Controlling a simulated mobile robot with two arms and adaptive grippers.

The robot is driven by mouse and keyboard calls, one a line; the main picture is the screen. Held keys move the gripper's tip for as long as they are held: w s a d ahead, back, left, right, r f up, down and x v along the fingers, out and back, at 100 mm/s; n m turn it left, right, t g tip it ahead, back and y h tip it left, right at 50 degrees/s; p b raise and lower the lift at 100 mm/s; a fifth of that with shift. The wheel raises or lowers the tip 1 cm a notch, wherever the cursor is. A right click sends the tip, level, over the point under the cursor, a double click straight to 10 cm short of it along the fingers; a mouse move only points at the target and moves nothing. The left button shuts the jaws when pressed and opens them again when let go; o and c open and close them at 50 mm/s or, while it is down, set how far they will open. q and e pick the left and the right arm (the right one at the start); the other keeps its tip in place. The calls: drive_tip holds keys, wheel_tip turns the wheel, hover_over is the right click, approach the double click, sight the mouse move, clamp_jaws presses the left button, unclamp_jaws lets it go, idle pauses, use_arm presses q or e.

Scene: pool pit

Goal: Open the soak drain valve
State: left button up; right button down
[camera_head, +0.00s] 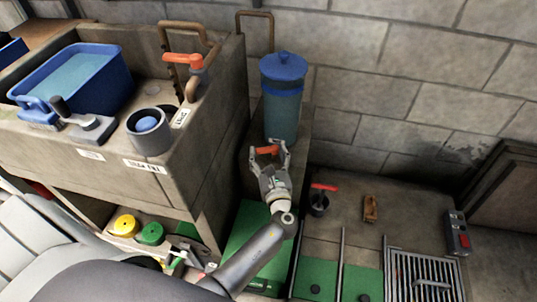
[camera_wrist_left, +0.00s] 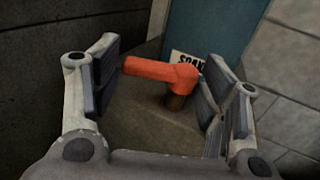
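The soak drain valve has an orange-red lever handle (camera_head: 267,150) on a short brownish stem, low in front of a blue cylindrical tank (camera_head: 283,100). In the left wrist view the handle (camera_wrist_left: 160,70) points left from its stem, with a white label reading "SOAK" (camera_wrist_left: 187,62) partly hidden behind it. My left gripper (camera_head: 268,153) is open, and its fingers stand on either side of the handle. In the wrist view, gaps show between the handle and the finger pads. My right gripper is not in view.
Another orange-red valve handle (camera_head: 183,59) sits on a pipe above the concrete basin at left. A third red handle (camera_head: 324,187) stands right of my gripper. A metal grate (camera_head: 425,278) and a red-button box (camera_head: 458,235) lie at lower right. A block wall closes the back.

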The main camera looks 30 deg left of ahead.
use_arm(q)
drive_tip(key=shift+o, duration=1)
drive_tip(key=v, duration=1.2)
